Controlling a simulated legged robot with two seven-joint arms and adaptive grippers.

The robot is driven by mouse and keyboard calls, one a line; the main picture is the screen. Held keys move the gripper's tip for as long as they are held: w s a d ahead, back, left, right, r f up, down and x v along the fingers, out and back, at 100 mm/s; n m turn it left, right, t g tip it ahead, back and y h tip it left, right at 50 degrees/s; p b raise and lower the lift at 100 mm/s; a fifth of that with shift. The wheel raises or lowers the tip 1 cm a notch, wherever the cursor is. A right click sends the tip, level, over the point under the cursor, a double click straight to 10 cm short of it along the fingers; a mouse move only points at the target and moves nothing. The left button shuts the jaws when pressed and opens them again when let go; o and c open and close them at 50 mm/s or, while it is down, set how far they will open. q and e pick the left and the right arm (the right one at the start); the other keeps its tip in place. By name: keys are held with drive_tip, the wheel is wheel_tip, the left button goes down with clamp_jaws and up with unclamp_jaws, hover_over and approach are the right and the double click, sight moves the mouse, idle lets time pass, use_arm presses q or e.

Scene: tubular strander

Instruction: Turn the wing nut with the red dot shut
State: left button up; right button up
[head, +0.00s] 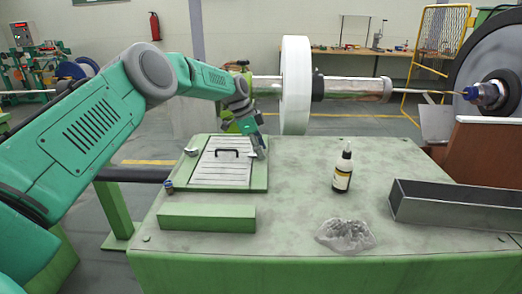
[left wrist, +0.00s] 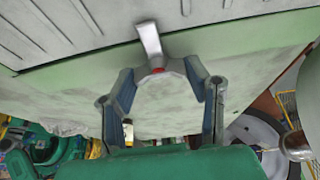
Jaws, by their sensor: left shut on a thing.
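The wing nut with the red dot (left wrist: 150,42) shows in the left wrist view as a pale metal wing at the edge of the ribbed cover, with red at its near end. My left gripper (left wrist: 163,72) has its fingers on either side of that end and is shut on the nut. In the head view my left gripper (head: 258,151) is at the right edge of the ribbed cover (head: 210,177), and largely hides the nut. Other metal fasteners sit at the cover's left edge, one at the upper corner (head: 192,151) and one at the lower corner (head: 168,186). My right gripper is not in view.
The cover has a black handle (head: 227,152). A green block (head: 207,217) lies in front of it. A dark bottle (head: 343,170), a clear bag (head: 345,236) and a grey open metal box (head: 455,207) stand to the right on the bench. The bench middle is clear.

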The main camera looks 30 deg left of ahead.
use_arm(q)
drive_tip(key=o, duration=1)
drive_tip(key=shift+o, duration=0.8)
drive_tip(key=shift+w+a+f, duration=0.15)
drive_tip(key=shift+w, duration=0.05)
drive_tip(key=v, duration=1.1)
drive_tip(key=shift+a+r, duration=0.25)
drive_tip(key=shift+r, duration=0.1)
